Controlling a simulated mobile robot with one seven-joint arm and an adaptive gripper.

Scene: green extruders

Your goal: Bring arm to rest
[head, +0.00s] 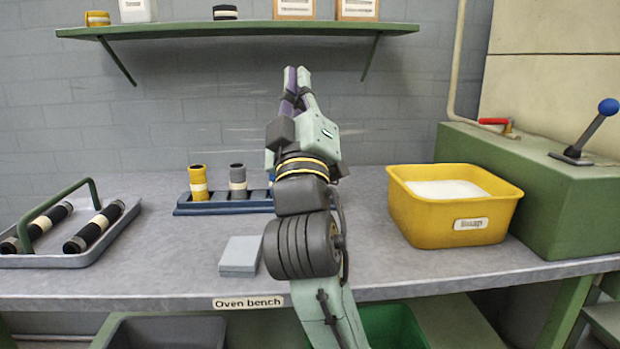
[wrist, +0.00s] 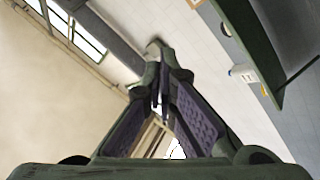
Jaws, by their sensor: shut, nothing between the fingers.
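My arm rises from the bottom of the head view, in front of the bench (head: 390,285). My gripper (head: 297,72) points up, between the bench top and the wall shelf, and appears in front of the wall. Its fingers are together with nothing between them. In the wrist view my gripper (wrist: 160,85) has its fingertips meeting, with windows, wall and ceiling beyond. The arm hides part of the blue rack behind it.
A blue rack (head: 225,207) holds a yellow and a grey cylinder. A tray (head: 25,258) with dark cylinders lies left, a grey block (head: 240,255) nearer. A yellow bin (head: 425,230) and green machine (head: 560,200) stand right. A green shelf (head: 190,30) hangs above.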

